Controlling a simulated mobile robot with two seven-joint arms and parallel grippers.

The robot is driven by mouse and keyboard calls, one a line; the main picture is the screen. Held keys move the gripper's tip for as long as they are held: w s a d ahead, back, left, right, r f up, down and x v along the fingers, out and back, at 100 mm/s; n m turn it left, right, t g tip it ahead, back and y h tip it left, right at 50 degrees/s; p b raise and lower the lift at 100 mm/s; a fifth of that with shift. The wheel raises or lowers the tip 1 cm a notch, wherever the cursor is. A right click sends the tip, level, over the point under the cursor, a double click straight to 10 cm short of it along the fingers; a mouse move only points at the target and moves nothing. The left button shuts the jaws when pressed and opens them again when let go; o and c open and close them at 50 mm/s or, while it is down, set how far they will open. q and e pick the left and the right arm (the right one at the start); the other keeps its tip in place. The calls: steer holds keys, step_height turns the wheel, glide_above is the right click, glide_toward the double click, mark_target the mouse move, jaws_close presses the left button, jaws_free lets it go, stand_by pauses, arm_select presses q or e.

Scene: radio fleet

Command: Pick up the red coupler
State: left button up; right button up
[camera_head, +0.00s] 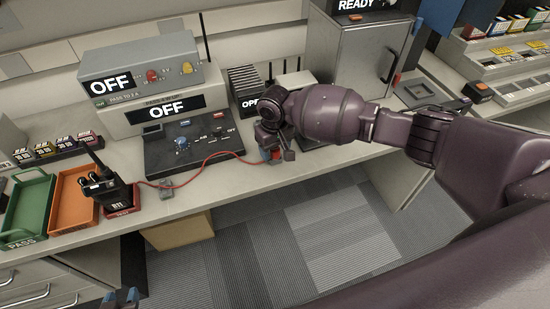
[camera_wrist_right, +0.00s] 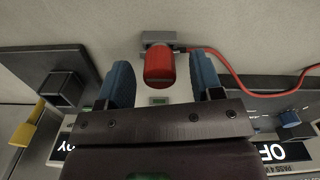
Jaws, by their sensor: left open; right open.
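The red coupler (camera_wrist_right: 159,66) is a short red cylinder at the end of a red cable, against a small grey block (camera_wrist_right: 157,38) in the right wrist view. My right gripper (camera_wrist_right: 163,82) is open, with one blue fingertip on each side of the coupler and visible gaps between. In the head view my right gripper (camera_head: 275,154) is over the counter's front edge and mostly hides the coupler. My left gripper (camera_head: 121,298) shows only its blue fingertips at the bottom left, open and far from the coupler.
The red cable (camera_head: 205,160) runs left to a black handheld radio (camera_head: 107,186). A dark control panel (camera_head: 190,143) stands left of my right gripper. Green (camera_head: 28,207) and orange (camera_head: 74,199) trays lie further left. A grey cabinet (camera_head: 362,62) stands behind my right arm.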

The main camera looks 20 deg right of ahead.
steer(key=shift+f, duration=0.5)
steer(key=c, duration=0.6)
steer(key=shift+c, duration=0.7)
